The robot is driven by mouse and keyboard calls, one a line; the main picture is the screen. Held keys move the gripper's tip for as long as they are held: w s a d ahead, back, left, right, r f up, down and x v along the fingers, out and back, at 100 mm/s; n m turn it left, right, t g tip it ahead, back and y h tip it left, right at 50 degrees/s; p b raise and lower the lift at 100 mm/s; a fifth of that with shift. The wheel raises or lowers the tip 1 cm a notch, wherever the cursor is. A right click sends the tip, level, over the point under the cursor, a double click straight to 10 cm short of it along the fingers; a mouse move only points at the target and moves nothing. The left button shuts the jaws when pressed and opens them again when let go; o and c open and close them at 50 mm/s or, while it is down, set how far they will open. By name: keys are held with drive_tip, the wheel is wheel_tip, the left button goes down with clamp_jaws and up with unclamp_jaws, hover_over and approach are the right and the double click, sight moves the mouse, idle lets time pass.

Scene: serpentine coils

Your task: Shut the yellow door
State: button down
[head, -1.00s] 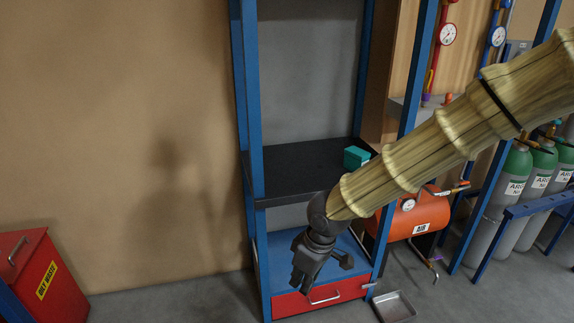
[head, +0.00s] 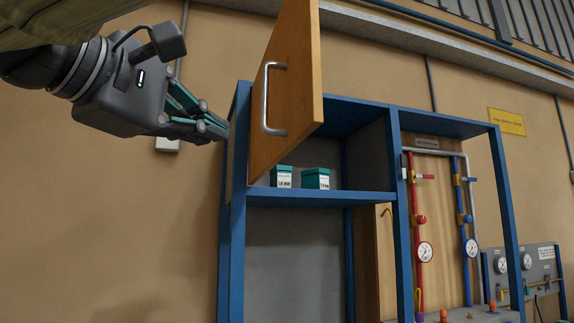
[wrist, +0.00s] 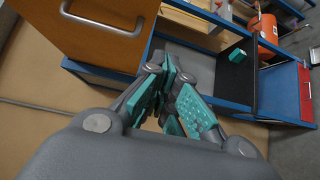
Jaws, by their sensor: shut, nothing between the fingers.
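The yellow door (head: 290,85) of the blue-framed cabinet stands open and swung outward, with a metal bar handle (head: 267,98) on its face. In the wrist view the door (wrist: 115,45) is at the upper left, with its handle (wrist: 98,20) partly cut off by the top edge. My gripper (head: 222,130) is shut and empty, left of the door beside the left cabinet post. In the wrist view its teal-padded fingers (wrist: 175,98) are in the centre, right of the door. I cannot tell whether it touches the post or door.
Inside the open compartment, two teal boxes, one left (head: 281,177) and one right (head: 315,178), stand on the blue shelf (head: 330,197). Red and blue pipes with gauges (head: 425,252) are to the right.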

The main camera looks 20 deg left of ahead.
wheel_tip(320, 180, up, 3)
drive_tip(key=s, duration=0.3)
drive_tip(key=p, duration=0.3)
approach(290, 137)
drive_tip(key=w+a, duration=0.2)
drive_tip(key=a, duration=0.1)
drive_tip(key=w+d, duration=0.1)
drive_tip(key=w+d+p, duration=0.1)
drive_tip(key=shift+w+d+f+m+t+h, duration=0.1)
drive_tip(key=shift+d+m+t+h, duration=0.2)
drive_tip(key=shift+m, duration=0.1)
drive_tip(key=shift+w+d+p, duration=0.25)
drive_tip(key=shift+d+p, duration=0.05)
drive_tip(key=shift+d, duration=0.25)
drive_tip(key=shift+w+a+f, duration=0.1)
drive_tip(key=shift+f, duration=0.05)
